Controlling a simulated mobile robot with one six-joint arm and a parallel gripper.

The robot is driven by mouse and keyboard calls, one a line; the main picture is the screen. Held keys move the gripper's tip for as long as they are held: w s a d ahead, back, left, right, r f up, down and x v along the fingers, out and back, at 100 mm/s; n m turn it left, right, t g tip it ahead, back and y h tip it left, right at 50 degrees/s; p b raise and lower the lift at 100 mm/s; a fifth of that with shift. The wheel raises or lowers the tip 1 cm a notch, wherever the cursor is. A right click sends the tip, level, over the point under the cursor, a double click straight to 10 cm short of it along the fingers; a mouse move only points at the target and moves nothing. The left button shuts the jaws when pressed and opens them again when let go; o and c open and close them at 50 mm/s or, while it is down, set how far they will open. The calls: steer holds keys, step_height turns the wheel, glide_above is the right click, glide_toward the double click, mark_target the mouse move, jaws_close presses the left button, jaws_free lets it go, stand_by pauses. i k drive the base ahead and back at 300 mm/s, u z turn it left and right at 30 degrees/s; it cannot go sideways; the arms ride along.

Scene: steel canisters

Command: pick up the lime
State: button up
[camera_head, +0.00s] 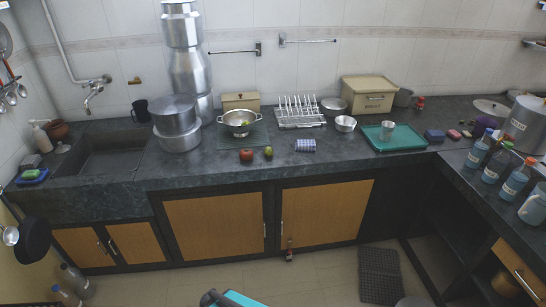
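The lime (268,152) is a small green round fruit on the dark stone counter (345,170), near its front edge. It sits just right of a red tomato-like fruit (246,155), with a small gap between them. A steel colander (238,130) stands behind them and holds something yellow-green that is too small to make out. Nothing covers the lime. My gripper is not seen in this view.
Further right are a teal tray (425,140) with a steel cup and several bottles (515,180). Large steel pots (177,120) stand left, beside the sink (100,158).

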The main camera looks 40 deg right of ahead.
mark_target(268, 151)
steer(key=u, duration=0.55)
steer(key=i, duration=1.5)
steer(key=u, duration=0.85)
steer(key=k, duration=0.15)
steer(key=z, duration=2.85)
